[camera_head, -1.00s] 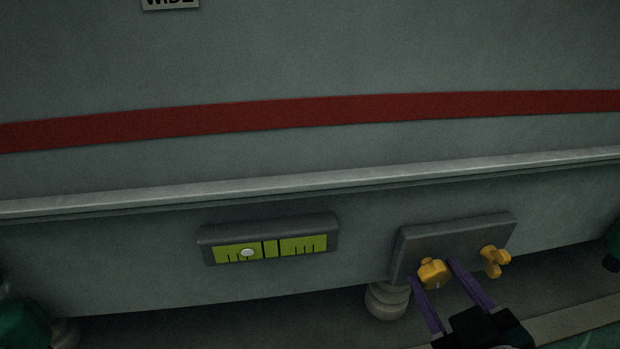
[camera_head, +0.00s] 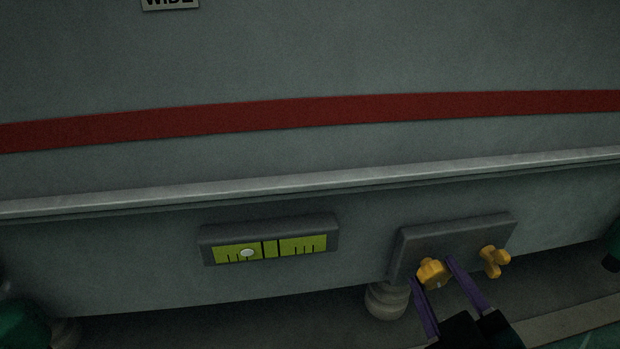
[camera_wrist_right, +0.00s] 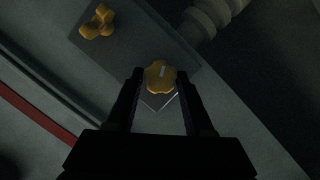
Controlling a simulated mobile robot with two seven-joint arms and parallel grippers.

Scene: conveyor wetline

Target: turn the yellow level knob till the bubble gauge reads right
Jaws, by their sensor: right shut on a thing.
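The bubble gauge (camera_head: 285,248) is a grey bar with a yellow-green window and black marks. Its white bubble (camera_head: 247,253) sits left of the two thick centre lines. A grey plate (camera_head: 455,234) to the right carries two yellow knobs. The left one is a rounded, lobed knob (camera_head: 432,272) with a pale mark on its face; it also shows in the right wrist view (camera_wrist_right: 158,80). My right gripper (camera_head: 434,277) is shut on it, one purple finger on each side. The other knob (camera_head: 494,261) has narrower lobes and stands free, right of the fingers. My left gripper is out of view.
The plate and gauge are on the grey machine front, below a pale ledge (camera_head: 300,188) and a red stripe (camera_head: 310,110). A round pale foot (camera_head: 386,302) stands just below the plate. The second knob is close beside my right finger.

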